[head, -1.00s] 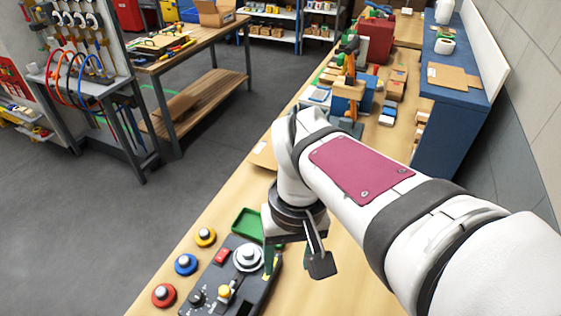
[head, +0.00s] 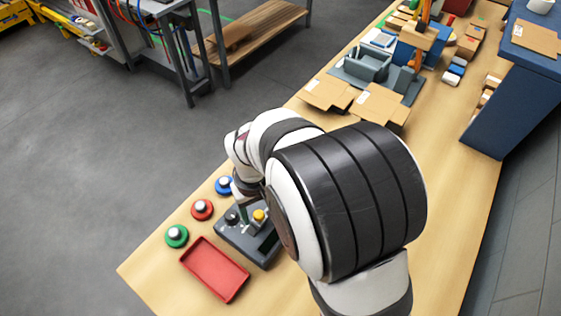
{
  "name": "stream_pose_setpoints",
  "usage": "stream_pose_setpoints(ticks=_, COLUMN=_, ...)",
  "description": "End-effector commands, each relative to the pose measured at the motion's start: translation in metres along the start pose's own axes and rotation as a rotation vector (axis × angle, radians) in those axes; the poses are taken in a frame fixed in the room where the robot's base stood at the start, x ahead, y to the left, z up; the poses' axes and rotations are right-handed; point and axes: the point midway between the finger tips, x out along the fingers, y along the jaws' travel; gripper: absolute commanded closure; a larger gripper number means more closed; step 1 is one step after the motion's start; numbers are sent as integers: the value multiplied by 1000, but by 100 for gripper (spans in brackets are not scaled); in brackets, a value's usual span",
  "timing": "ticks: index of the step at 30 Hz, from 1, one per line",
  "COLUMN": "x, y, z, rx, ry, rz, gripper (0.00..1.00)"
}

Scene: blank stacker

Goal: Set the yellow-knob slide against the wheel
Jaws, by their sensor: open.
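The yellow-knob slide (head: 259,215) shows on top of a dark grey control box (head: 243,243), just left of my arm. The wheel is hidden behind my arm. My gripper (head: 243,212) is over the box, mostly covered by my arm. One finger shows just left of the yellow knob, pointing down; I cannot tell if it touches the knob. The other finger is hidden. I see nothing held.
A black knob (head: 232,216) is on the box. A red tray (head: 214,270) lies in front. Cardboard pieces (head: 378,105) lie further back. The right tabletop is clear.

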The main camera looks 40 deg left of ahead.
Motion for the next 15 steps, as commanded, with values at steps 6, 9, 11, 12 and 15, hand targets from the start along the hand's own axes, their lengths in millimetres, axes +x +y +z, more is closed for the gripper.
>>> stream_pose_setpoints(ticks=6, x=2, y=0, z=0, rx=0, ry=0, rz=0, gripper=38)
stream_pose_setpoints(ticks=9, x=2, y=0, z=0, rx=0, ry=0, rz=0, gripper=47)
stream_pose_setpoints(ticks=11, x=2, y=0, z=0, rx=0, ry=0, rz=0, gripper=58)
stream_pose_setpoints(ticks=12, x=2, y=0, z=0, rx=0, ry=0, rz=0, gripper=65)
stream_pose_setpoints(ticks=15, x=2, y=0, z=0, rx=0, ry=0, rz=0, gripper=83)
